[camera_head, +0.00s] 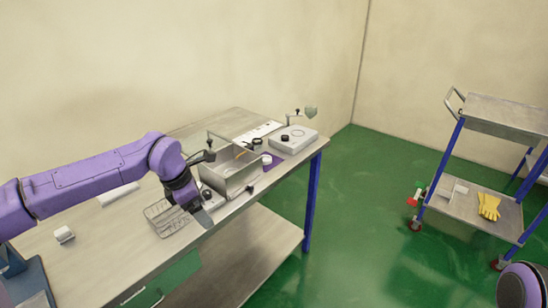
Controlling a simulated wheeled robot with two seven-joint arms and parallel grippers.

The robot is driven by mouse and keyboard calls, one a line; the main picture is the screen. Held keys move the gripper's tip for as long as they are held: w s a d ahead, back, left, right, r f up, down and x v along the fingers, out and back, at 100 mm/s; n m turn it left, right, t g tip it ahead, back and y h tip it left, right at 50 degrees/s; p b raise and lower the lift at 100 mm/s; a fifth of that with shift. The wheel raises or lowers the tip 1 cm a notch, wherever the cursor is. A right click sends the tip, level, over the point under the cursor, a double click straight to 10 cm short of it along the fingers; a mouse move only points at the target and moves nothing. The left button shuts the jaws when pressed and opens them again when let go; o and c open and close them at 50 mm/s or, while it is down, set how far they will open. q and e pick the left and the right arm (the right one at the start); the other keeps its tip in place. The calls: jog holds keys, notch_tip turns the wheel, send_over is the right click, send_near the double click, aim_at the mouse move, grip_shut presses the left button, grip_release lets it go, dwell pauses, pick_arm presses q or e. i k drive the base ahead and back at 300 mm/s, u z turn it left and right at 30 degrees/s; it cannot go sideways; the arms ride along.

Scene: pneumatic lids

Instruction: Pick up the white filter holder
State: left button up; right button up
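A small white round piece (267,159) sits on a purple mat (276,163) at the right end of the table; it may be the white filter holder, but it is too small to be sure. My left gripper (203,214) is at the table's front edge, beside the wire rack (162,217) and in front of the metal box (230,175), well left of the white piece. Its fingers point down and are seen edge-on, so their opening is unclear. My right gripper is out of view; only a purple part of my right arm shows at bottom right.
A grey device (291,138) with a black knob stands behind the mat. A white block (64,235) and a white strip (118,194) lie on the left of the table (110,255). A cart (455,203) with yellow gloves (489,206) stands right, across open green floor.

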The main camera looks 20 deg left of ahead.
aim_at(266, 159)
jog(key=u, duration=0.05)
jog(key=i, duration=1.35)
